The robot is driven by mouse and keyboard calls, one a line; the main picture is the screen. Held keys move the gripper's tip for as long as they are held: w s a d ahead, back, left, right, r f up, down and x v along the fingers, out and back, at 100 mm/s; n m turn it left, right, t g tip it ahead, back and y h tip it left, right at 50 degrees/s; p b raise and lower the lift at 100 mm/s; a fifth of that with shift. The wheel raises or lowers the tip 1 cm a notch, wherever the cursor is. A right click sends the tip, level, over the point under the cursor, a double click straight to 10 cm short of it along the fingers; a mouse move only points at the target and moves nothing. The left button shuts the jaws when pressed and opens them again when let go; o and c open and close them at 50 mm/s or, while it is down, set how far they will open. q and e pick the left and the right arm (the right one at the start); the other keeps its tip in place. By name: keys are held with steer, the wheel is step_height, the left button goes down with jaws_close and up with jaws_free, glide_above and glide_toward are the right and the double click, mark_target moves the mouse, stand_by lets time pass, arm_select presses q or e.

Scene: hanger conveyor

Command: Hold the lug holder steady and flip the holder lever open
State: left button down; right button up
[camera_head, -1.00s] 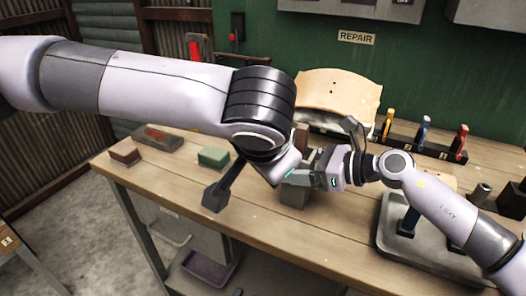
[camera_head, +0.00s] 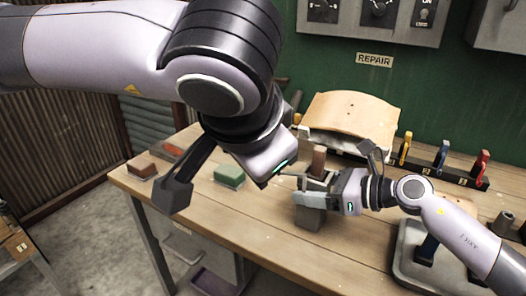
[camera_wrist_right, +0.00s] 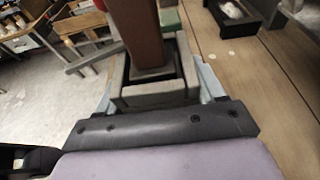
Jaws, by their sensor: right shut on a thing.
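The lug holder (camera_head: 308,218) is a grey block on the workbench, with an upright brown piece (camera_head: 318,160) in its top. My right gripper (camera_head: 312,199) is shut on the holder from the right. In the right wrist view, its pale fingers flank the grey square holder (camera_wrist_right: 155,95), and the brown piece (camera_wrist_right: 146,35) stands in the socket. A thin grey bar, likely the lever (camera_wrist_right: 92,58), sticks out to the left there. My left gripper (camera_head: 282,168) is just left of and above the holder; its fingertips are mostly hidden, so its opening is unclear.
A brown block (camera_head: 141,170), a red-topped block (camera_head: 172,151) and a green block (camera_head: 229,175) lie left on the bench. A curved wooden panel (camera_head: 350,113) stands behind. A grey tray (camera_head: 402,262) and a rack of coloured-handled tools (camera_head: 452,171) are right.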

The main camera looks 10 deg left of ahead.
steer(key=o, duration=1.4)
